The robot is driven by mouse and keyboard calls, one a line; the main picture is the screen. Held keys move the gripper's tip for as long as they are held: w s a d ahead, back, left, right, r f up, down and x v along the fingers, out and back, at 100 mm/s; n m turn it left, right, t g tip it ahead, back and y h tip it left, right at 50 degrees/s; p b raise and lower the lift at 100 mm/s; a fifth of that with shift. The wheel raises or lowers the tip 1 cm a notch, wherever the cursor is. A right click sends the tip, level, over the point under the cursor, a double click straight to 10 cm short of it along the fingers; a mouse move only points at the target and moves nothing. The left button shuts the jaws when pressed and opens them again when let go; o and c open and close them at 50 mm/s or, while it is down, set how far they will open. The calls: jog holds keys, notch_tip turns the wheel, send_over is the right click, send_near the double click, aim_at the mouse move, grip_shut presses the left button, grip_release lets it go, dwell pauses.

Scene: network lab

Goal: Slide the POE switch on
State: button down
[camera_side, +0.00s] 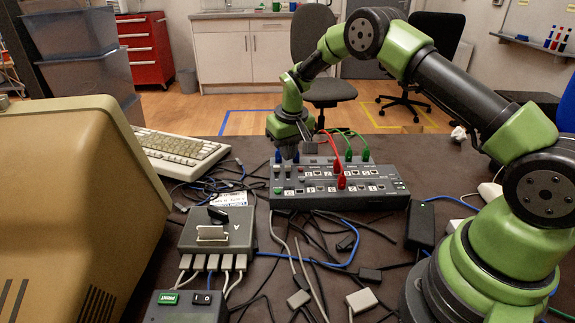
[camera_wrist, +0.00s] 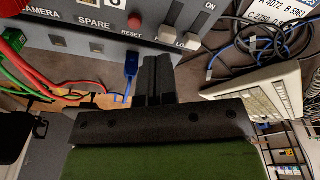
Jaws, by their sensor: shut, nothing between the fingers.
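The grey network box (camera_side: 300,201) sits on the dark table in the side view, with red, green and blue plugs in it. My gripper (camera_side: 288,150) is over its left end. In the wrist view, two pale slide switches (camera_wrist: 168,33) (camera_wrist: 191,41) sit in slots on the panel, with "ON" printed above the right one. A label starting "LO" is partly visible beside them; I cannot read which one is POE. My gripper's fingers (camera_wrist: 158,62) are shut and empty, just below the left switch in the picture. Whether they touch the panel is unclear.
A red reset button (camera_wrist: 134,21) and a blue plug (camera_wrist: 131,60) are close to my fingers. A grey box with a lever (camera_side: 212,234) and a box with a green PRINT button (camera_side: 168,298) stand nearer the camera. Loose cables and black adapters (camera_side: 420,223) lie around.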

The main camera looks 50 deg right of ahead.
jog(key=shift+f, duration=0.3)
jog(key=shift+s+a, duration=0.55)
dwell(0.3)
jog(key=shift+w+d+r, duration=0.15)
jog(key=shift+r, duration=1.35)
jog(key=shift+w+d+r, duration=0.1)
jog(key=shift+r, duration=1.4)
